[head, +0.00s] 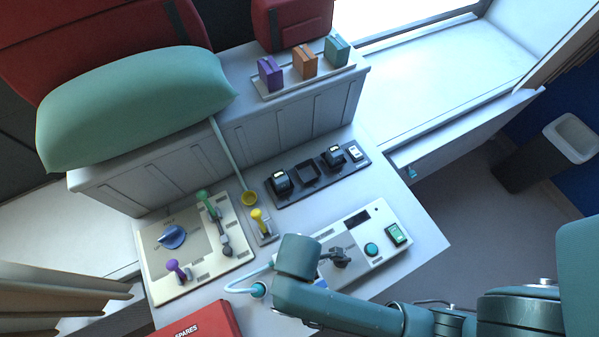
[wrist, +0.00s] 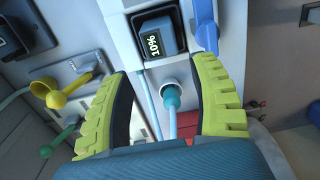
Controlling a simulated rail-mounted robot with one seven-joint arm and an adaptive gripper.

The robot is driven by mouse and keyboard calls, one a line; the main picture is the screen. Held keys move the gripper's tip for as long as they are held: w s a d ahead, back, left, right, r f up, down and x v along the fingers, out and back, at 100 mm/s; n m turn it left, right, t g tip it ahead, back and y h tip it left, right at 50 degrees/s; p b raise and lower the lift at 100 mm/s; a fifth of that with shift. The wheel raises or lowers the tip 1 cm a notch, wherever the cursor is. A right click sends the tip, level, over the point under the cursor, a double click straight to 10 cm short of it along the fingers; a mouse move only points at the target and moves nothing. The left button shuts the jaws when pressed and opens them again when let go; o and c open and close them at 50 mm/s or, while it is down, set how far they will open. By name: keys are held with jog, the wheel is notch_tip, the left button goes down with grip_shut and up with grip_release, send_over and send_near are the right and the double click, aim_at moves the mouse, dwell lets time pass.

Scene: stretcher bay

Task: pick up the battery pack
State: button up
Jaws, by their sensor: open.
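A dark battery pack (wrist: 158,32) with a lit "10%" display sits in a white device at the top middle of the wrist view. My gripper (wrist: 163,72) is open, with its lime-edged fingers spread and nothing between the pads. The fingertips point toward the pack, and its display lies just past them; I cannot tell the height gap. In the head view, my arm covers part of the white device (head: 376,222), and the fingers are hidden. Two more dark packs (head: 281,181) (head: 333,156) stand in a black tray (head: 268,201), with an empty slot (head: 307,173) between them.
A teal plug (wrist: 171,97) with a cable sits below the pack. A blue part (wrist: 206,32) rises close on its right. A lever panel (head: 187,268), a yellow lever (head: 260,218) and a red spares box (head: 203,321) are nearby on the counter.

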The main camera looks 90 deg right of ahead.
notch_tip(320, 180, down, 6)
jog(key=shift+w, duration=0.1)
jog(key=shift+s+f, duration=0.2)
jog(key=shift+f, duration=2.4)
jog(key=c, duration=0.9)
jog(key=shift+r, duration=0.1)
